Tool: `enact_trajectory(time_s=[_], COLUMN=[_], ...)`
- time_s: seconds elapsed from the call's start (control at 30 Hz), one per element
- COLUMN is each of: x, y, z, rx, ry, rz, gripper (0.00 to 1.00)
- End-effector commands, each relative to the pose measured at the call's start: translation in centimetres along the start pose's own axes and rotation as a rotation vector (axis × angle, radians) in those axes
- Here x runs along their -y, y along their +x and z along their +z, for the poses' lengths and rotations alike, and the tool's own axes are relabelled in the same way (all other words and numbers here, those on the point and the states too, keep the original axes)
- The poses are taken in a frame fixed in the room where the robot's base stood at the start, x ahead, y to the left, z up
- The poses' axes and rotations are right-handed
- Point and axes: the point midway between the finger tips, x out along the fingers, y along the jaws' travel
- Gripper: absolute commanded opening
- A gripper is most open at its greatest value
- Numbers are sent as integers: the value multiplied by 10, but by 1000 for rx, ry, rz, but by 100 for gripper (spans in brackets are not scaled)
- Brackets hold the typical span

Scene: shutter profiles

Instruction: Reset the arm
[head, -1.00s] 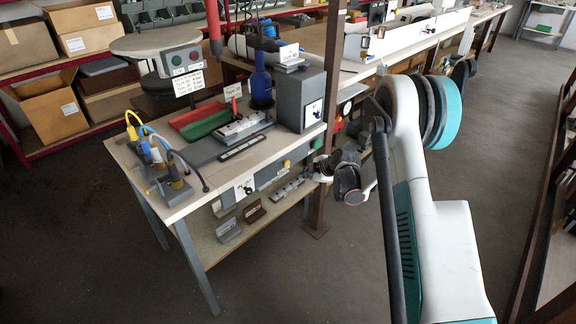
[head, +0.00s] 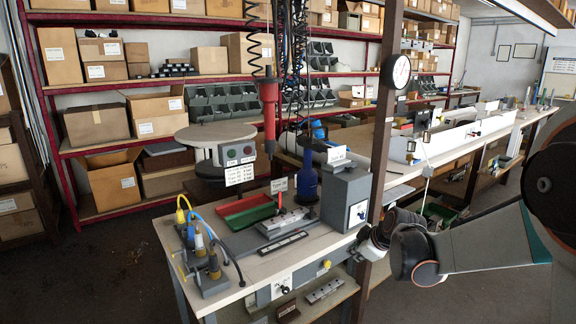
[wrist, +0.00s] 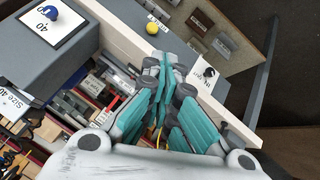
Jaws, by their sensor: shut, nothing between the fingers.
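My gripper (wrist: 168,72) is in the middle of the wrist view, with teal fingers drawn together and nothing visible between them. In the head view my gripper (head: 372,246) is small and dark, beside the front right corner of the workbench (head: 262,258), partly hidden by my wrist. My arm reaches in from the right edge of the head view. I cannot tell whether the gripper touches the bench or the post.
A rusty post (head: 381,130) stands close to my gripper. A grey box (head: 345,197) with a blue knob (wrist: 50,12) sits on the bench. Floor at lower left is clear.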

Motion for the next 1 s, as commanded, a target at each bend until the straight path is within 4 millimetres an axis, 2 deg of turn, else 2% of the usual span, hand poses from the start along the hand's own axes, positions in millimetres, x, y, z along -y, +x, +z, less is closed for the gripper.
enact_trajectory(time_s=[0.03, 0.1, 0.27, 0.5, 0.8, 1.0], x=[6, 14, 34, 73, 129, 168], y=[-18, -41, -90, -155, -221, -252], z=[-3, -5, -5, 4, 32, 58], rx=[8, 19, 46, 81, 117, 135], ry=[31, 84, 203, 380, 602, 747], rz=[1, 4, 15, 38, 81, 116], gripper=[0, 0, 0, 0, 0, 0])
